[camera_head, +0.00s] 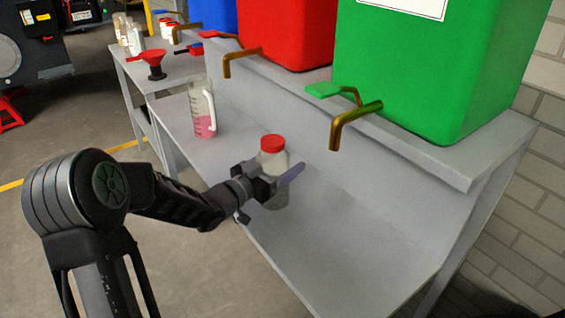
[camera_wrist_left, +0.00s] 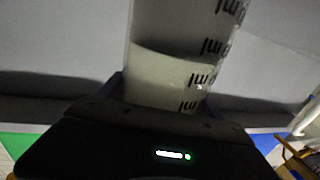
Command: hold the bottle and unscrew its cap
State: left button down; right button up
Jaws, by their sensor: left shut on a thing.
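The bottle (camera_head: 274,162) is whitish and stands upright on the grey bench, with a red cap (camera_head: 272,144) on top. My left gripper (camera_head: 278,182) reaches in from the left and is shut around the middle of the bottle. In the left wrist view the bottle (camera_wrist_left: 180,55) is close up, with dark scale marks and a pale content level, and its lower part is hidden behind my gripper body. The cap is out of that view. My right gripper is not in view.
The grey bench (camera_head: 340,240) is clear in front of the bottle. A jug (camera_head: 202,110) with pink liquid stands farther back. Green (camera_head: 430,70) and red (camera_head: 290,30) tanks with brass taps (camera_head: 350,125) stand on the raised shelf. A red funnel (camera_head: 152,62) is on the far table.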

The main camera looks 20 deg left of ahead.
pick_arm(q)
jog(key=shift+f, duration=0.2)
jog(key=shift+c, duration=0.4)
grip_release()
jog(key=shift+r, duration=0.1)
jog(key=v, duration=1.2)
jog(key=shift+b, duration=0.3)
jog(key=shift+r, duration=0.15)
